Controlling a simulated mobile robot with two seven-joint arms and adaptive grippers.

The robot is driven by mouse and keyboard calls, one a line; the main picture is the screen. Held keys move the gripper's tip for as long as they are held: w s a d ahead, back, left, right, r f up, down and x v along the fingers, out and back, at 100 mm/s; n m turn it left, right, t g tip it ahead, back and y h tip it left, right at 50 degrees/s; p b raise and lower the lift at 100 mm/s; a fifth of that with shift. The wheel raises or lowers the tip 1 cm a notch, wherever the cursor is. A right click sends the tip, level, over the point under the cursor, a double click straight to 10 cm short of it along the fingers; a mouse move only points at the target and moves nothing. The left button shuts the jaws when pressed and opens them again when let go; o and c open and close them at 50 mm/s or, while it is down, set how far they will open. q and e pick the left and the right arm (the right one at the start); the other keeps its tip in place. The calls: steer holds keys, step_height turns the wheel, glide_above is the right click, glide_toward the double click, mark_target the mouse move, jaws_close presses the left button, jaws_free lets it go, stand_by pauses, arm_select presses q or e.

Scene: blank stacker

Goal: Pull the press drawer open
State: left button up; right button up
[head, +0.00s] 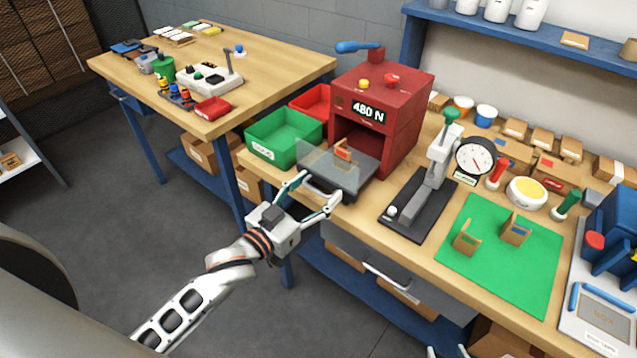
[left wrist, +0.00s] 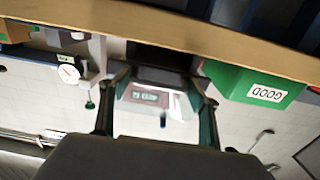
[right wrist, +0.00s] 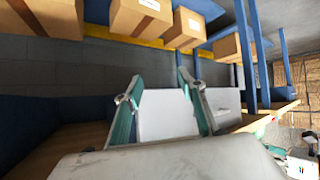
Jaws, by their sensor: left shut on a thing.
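The red press (head: 412,112) with a "480 N" display stands at the back of the bench. Its grey, partly see-through drawer (head: 350,178) sticks out of the front opening toward me. A small orange-brown piece (head: 343,152) stands on it near the opening. My left gripper (head: 321,187) is at the drawer's front edge, its fingers spread wide and shut on the handle; the exact contact is hard to see. In the left wrist view the fingers (left wrist: 160,78) frame the drawer front. My right gripper (right wrist: 158,80) is open and appears empty, low beside the bench.
A green bin (head: 284,146) marked GOOD stands left of the drawer, with a red bin (head: 312,100) behind it. A grey lever stand (head: 412,210) with a dial is to the right. A green mat (head: 500,265) holds two small brown pieces. The floor before the drawer is clear.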

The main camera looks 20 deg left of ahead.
arm_select(q)
steer(key=shift+w+r, duration=0.1)
steer(key=shift+w, duration=0.05)
steer(key=o, duration=1.3)
steer(key=shift+c, duration=0.2)
steer(key=v, duration=1.2)
